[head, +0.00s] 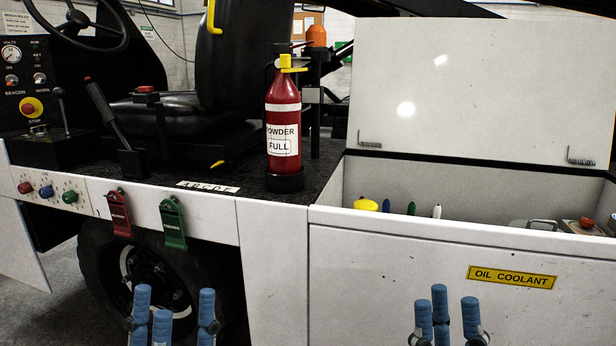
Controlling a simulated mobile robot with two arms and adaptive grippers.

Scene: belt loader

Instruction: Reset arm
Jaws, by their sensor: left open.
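My left gripper (174,318) is at the bottom of the head view, left of centre, below the red and green tags. Its blue-padded fingers point up and stand apart, with nothing between them.
A red powder extinguisher (283,125) stands upright on the loader deck. The bin (450,234) at right has its lid (480,90) raised, with several items inside. Red (119,213) and green (173,224) tags hang on the side panel. A control panel (25,85) and levers are at left.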

